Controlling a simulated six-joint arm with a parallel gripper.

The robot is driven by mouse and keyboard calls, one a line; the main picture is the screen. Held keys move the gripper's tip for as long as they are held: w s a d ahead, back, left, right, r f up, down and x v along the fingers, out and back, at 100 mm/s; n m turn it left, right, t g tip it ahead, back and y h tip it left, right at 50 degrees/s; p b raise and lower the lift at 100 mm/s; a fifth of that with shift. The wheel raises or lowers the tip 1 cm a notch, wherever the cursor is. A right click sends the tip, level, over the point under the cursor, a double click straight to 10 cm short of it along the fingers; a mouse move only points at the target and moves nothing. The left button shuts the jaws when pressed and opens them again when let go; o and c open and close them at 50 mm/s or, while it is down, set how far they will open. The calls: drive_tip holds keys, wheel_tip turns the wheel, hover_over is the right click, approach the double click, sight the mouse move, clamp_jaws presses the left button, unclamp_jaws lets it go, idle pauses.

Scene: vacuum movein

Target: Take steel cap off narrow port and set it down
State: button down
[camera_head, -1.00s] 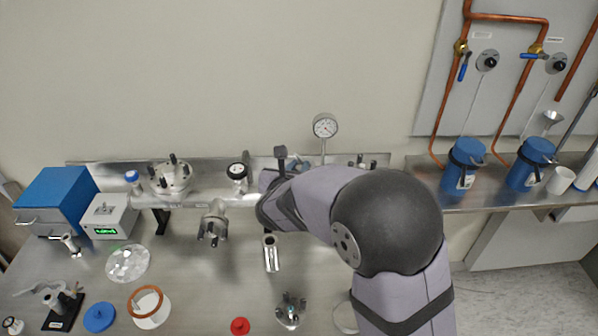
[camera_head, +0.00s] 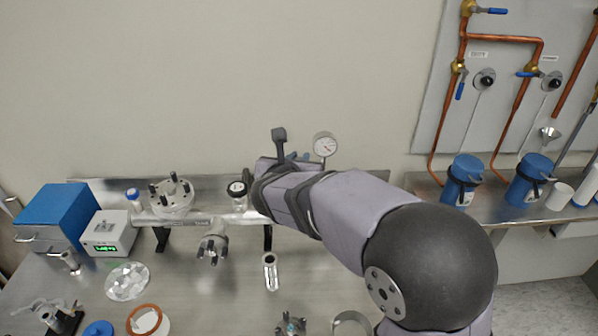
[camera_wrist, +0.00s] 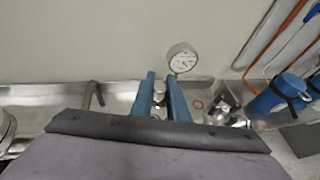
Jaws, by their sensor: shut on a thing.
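My gripper (camera_wrist: 162,100) is shut on a small shiny steel cap (camera_wrist: 159,88), which sits between its two blue fingers in the wrist view. In the head view, a little of the blue of my gripper (camera_head: 300,157) shows behind my arm, left of the round gauge. The cap is hidden there by my arm. The narrow port is hidden, and I cannot tell whether the cap still touches it.
A round gauge (camera_head: 325,145) stands close to the right of my gripper; it also shows in the wrist view (camera_wrist: 183,58). A black-topped fitting (camera_head: 237,190) and a flanged part with posts (camera_head: 171,194) stand to the left. An open steel tube (camera_head: 270,271) stands in front.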

sight(299, 158)
drive_tip(key=shift+r, duration=0.95)
drive_tip(key=shift+r+p, duration=1.3)
drive_tip(key=shift+r, duration=0.15)
drive_tip(key=shift+s+d+f, duration=0.1)
drive_tip(key=shift+d+f, duration=0.15)
drive_tip(key=shift+f, duration=0.25)
drive_tip(key=s+d+f+m+g+h+p, duration=0.1)
drive_tip(key=s+d+f+p, duration=0.2)
drive_tip(key=f, duration=0.4)
drive_tip(key=s+d+f+m+h, duration=0.1)
drive_tip(key=s+d+f+h, duration=0.1)
drive_tip(key=s+d+f, duration=0.3)
drive_tip(key=shift+s+a+f+n+t+y+p, duration=0.15)
drive_tip(key=shift+s+a+f+n+y+p, duration=0.55)
drive_tip(key=shift+f, duration=1.65)
drive_tip(key=shift+s+a+f+m+t+y+b, duration=0.1)
drive_tip(key=shift+s+a+f+t+y+b, duration=0.15)
drive_tip(key=shift+s+f, duration=1.5)
drive_tip(key=shift+s+a+f+n+t+y+p, duration=0.1)
drive_tip(key=shift+s+a+f+n+y+p, duration=0.35)
drive_tip(key=shift+f, duration=2.45)
